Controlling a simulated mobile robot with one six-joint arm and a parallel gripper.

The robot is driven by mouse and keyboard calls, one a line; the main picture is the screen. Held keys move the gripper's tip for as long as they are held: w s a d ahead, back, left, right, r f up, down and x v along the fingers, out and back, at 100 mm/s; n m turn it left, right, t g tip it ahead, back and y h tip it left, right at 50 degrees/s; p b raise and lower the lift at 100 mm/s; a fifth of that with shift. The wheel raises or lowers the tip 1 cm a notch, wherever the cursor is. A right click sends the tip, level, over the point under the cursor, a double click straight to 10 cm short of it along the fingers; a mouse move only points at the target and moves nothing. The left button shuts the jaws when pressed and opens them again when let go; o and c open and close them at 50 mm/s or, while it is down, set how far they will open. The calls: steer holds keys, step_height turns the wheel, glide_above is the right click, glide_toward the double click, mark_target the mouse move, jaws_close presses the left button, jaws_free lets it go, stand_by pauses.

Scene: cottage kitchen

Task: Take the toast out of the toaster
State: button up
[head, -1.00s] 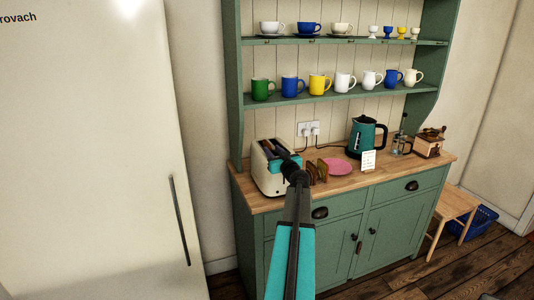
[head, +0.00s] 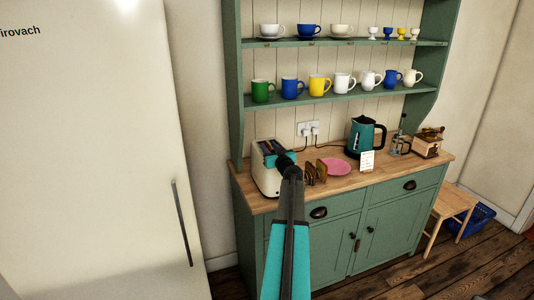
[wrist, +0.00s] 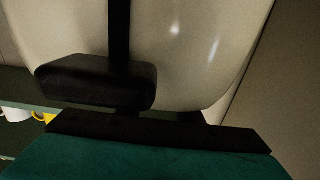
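The cream toaster (head: 265,181) stands at the left end of the wooden worktop. Its top is partly hidden by my gripper (head: 271,152), whose teal body lies over the toaster's upper right side. I cannot make out toast in the slots. In the wrist view a cream, shiny surface (wrist: 190,60), which looks like the toaster's, fills the upper part, with a dark strip and a black block (wrist: 95,82) in front of it. My teal and black gripper part (wrist: 160,150) fills the bottom. The fingertips are not clear, so their opening cannot be told.
Brown toast slices (head: 316,173) stand upright just right of the toaster, near a pink plate (head: 337,166). A teal kettle (head: 362,138), a white card (head: 367,161) and a wooden grinder (head: 428,144) are farther right. Shelves with mugs (head: 319,85) rise above. A tall fridge (head: 90,150) is left.

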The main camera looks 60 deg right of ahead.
stand_by(0.4)
steer(key=c, duration=0.7)
steer(key=shift+r, duration=0.1)
